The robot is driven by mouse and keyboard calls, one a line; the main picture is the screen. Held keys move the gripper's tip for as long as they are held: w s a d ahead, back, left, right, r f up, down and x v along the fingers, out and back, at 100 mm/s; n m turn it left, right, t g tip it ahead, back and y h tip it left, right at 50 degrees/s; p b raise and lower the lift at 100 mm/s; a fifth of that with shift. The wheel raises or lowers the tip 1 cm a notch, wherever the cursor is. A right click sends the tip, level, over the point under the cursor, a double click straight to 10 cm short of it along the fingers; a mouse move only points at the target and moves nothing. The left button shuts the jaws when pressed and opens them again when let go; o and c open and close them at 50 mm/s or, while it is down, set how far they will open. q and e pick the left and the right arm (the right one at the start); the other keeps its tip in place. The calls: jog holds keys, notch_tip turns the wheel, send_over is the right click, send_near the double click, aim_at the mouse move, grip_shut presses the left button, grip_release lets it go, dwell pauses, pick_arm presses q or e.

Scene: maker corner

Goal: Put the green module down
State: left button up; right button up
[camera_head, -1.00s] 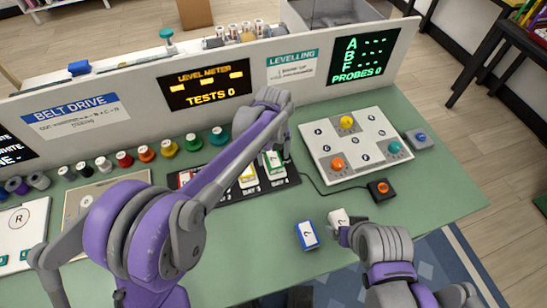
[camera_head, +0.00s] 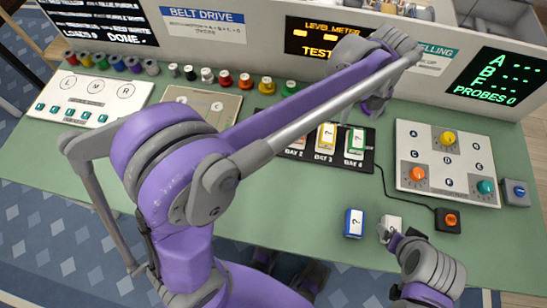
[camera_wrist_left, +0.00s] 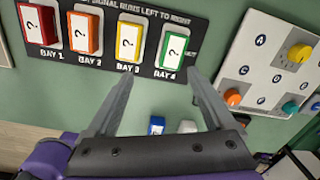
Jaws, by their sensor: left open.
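The green module (camera_head: 356,140), with a white question-mark face, sits in the rightmost bay, BAY 4, of the black tray (camera_head: 262,138). It also shows in the left wrist view (camera_wrist_left: 174,52), seated in its bay. My left gripper (camera_head: 372,108) is open and empty. In the left wrist view its two fingers (camera_wrist_left: 160,80) are spread wide, apart from the green module. My right gripper (camera_head: 385,236) is beside a white module (camera_head: 393,223) at the front right; whether its fingers grip that module is unclear.
Yellow (camera_wrist_left: 129,41), orange (camera_wrist_left: 86,34) and red (camera_wrist_left: 39,24) modules fill the other bays. A blue module (camera_head: 354,223) stands on the green table. A knob panel (camera_head: 446,172) and an orange-button box (camera_head: 447,221) lie right. A signboard wall (camera_head: 262,35) runs behind.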

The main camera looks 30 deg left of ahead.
pick_arm(q)
jog(key=s+a+f+n+t, duration=0.2)
jog(key=s+a+n, duration=0.5)
jog(key=s+n, duration=0.4)
jog(key=s+a+f+n+t, duration=0.2)
jog(key=s+a+n, duration=0.6)
jog(key=n, duration=0.9)
jog(key=s+f, duration=0.2)
jog(key=s, duration=0.1)
jog(key=shift+f+n, duration=0.25)
jog(key=shift+n, duration=0.15)
dwell(1.8)
